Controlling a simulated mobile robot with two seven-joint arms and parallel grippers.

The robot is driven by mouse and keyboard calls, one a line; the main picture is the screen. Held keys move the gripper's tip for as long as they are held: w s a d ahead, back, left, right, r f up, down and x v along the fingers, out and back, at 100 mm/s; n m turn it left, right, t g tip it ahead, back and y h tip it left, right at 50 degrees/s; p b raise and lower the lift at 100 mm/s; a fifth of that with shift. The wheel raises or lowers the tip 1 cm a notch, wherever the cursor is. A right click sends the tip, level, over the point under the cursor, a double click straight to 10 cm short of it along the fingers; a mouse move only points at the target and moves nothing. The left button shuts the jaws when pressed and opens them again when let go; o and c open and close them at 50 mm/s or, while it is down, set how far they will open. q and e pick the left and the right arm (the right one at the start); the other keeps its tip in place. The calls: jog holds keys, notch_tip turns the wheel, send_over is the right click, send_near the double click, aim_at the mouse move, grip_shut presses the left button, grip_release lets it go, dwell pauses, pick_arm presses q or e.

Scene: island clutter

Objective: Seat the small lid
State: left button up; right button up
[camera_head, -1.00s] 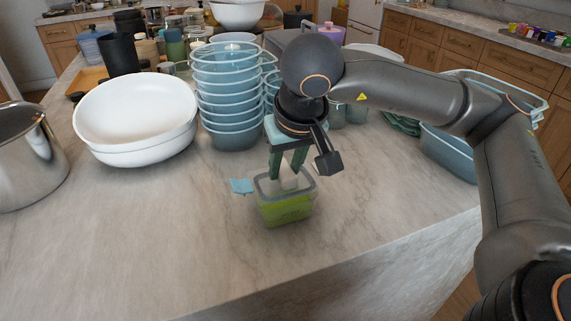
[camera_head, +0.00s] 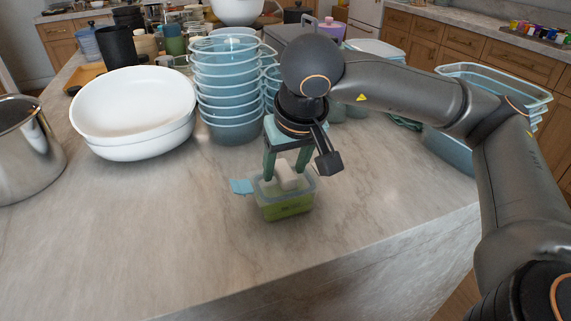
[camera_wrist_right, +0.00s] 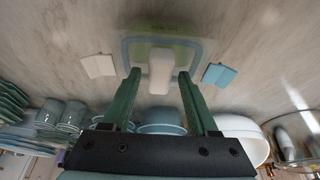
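The small container (camera_head: 285,207) with green contents stands near the counter's front edge. The small lid (camera_head: 299,185) is a pale translucent panel at its top; its blue-grey rim also shows in the right wrist view (camera_wrist_right: 127,55). A white block-like handle (camera_wrist_right: 160,72) stands up from the lid. My right gripper (camera_head: 286,177) is above the container, pointing down. Its two green fingers are spread on either side of the handle, with gaps visible in the right wrist view (camera_wrist_right: 157,75). I cannot tell whether the lid sits fully flush. My left gripper is out of view.
A blue flap (camera_head: 241,186) and a pale flap (camera_wrist_right: 98,66) show on opposite sides of the container. Stacked blue bowls (camera_head: 232,105) and large white bowls (camera_head: 135,115) stand behind and left. A steel pot (camera_head: 25,150) is far left. The front counter is clear.

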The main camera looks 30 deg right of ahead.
jog(key=shift+o, duration=0.5)
jog(key=shift+s+a+r, duration=0.1)
jog(key=shift+s+r, duration=0.05)
jog(key=shift+r, duration=0.45)
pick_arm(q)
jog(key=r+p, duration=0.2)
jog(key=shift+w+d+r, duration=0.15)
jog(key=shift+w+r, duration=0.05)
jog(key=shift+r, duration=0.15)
pick_arm(e)
jog(key=d+v, duration=0.1)
jog(key=v, duration=1)
jog(key=shift+s+a, duration=0.2)
jog(key=shift+a, duration=0.3)
jog(key=shift+r, duration=0.1)
